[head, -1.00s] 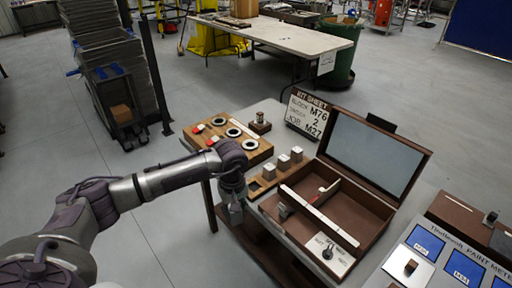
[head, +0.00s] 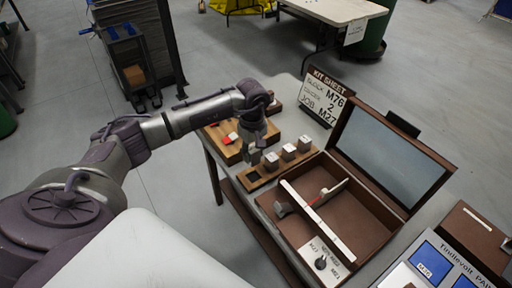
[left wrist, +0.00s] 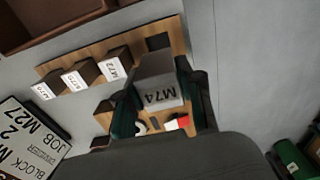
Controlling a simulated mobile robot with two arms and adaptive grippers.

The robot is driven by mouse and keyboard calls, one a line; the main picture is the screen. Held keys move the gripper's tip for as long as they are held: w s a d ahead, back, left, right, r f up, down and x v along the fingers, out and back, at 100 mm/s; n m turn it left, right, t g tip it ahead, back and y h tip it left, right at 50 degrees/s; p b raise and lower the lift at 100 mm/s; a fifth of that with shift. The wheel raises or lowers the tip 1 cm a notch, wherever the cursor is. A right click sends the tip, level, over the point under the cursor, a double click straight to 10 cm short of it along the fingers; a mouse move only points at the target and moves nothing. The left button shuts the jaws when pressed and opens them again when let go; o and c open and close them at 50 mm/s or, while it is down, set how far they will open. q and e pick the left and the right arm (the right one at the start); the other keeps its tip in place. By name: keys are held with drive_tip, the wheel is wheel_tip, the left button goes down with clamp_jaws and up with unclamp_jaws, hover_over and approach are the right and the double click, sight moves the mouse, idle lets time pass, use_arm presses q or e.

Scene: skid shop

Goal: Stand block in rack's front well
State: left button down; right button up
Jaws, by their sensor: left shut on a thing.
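A wooden rack (head: 262,179) lies beside the open case, with three grey blocks standing in a row in it. Its front well (head: 254,177) is a dark, empty square; the well (left wrist: 158,42) also shows in the left wrist view. My left gripper (head: 252,155) is shut on a grey block marked M74 (left wrist: 160,82), held between its two fingers. The held block is close to the empty well, above the rack as far as I can tell; the gap is hard to judge. My right gripper is not in view.
The open brown case (head: 350,225) stands just right of the rack. The kit sheet sign (head: 328,96) stands behind. A wooden board (head: 228,148) with red and white pieces is partly behind my left arm. The rack's standing blocks (left wrist: 115,65) are close to the held one.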

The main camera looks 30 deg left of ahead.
use_arm(q)
wheel_tip(320, 180, down, 3)
drive_tip(key=shift+w+f+b, duration=0.1)
drive_tip(key=shift+b, duration=0.65)
wheel_tip(320, 180, down, 3)
drive_tip(key=shift+f+b, duration=0.1)
drive_tip(key=shift+b, duration=1.05)
drive_tip(key=shift+f, duration=0.15)
drive_tip(key=shift+w+f+b, duration=0.1)
drive_tip(key=shift+f+b, duration=0.1)
drive_tip(key=shift+b, duration=0.15)
drive_tip(key=shift+r, duration=0.1)
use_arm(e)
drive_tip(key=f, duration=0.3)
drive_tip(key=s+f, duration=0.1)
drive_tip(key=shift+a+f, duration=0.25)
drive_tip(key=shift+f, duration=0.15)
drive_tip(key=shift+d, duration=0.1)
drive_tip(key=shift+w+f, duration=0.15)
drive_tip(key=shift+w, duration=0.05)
use_arm(q)
drive_tip(key=shift+f+b, duration=0.25)
drive_tip(key=shift+b, duration=0.3)
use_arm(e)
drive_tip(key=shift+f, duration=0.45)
